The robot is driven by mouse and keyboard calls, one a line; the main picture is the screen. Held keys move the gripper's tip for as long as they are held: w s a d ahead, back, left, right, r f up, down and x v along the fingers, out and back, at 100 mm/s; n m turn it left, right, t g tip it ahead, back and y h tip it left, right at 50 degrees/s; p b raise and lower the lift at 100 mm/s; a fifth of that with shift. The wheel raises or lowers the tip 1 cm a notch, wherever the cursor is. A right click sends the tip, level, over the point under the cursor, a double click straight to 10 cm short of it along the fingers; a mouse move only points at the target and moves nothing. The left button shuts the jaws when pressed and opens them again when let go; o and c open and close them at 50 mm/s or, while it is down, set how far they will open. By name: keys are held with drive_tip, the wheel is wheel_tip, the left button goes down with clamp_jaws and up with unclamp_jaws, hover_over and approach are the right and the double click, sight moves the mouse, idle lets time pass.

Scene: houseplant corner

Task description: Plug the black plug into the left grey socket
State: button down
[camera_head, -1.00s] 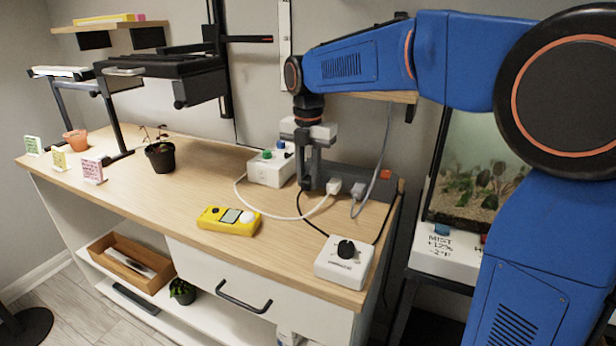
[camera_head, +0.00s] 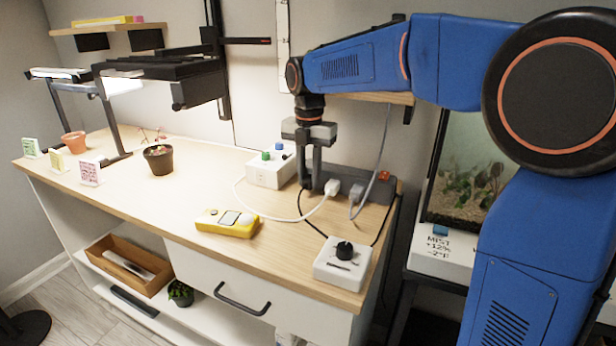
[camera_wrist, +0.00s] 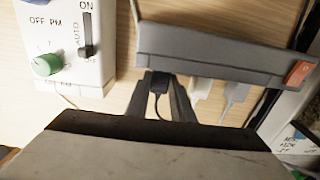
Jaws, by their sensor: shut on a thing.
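The grey power strip (camera_head: 347,178) lies along the back right of the tabletop. It also crosses the top of the wrist view (camera_wrist: 215,55). My gripper (camera_head: 316,188) is at the left end of the strip, pointing down, its fingers shut on the black plug (camera_wrist: 158,82). In the wrist view the plug sits between the fingers against the strip's edge, with its black cord curving away. The left socket is hidden behind the plug, and how deep the plug sits cannot be seen. A white plug (camera_head: 333,187) and a grey plug (camera_head: 357,191) sit to its right on the strip.
A white timer box (camera_head: 270,170) with green and blue knobs stands left of my gripper. A white dial box (camera_head: 343,260) and yellow meter (camera_head: 227,222) lie in front. The white cord loops across the wood. A potted plant (camera_head: 158,158) stands farther left.

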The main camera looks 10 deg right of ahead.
drive_tip(key=c, duration=1.5)
unclamp_jaws()
drive_tip(key=shift+o, duration=0.2)
drive_tip(key=shift+s+a, duration=0.1)
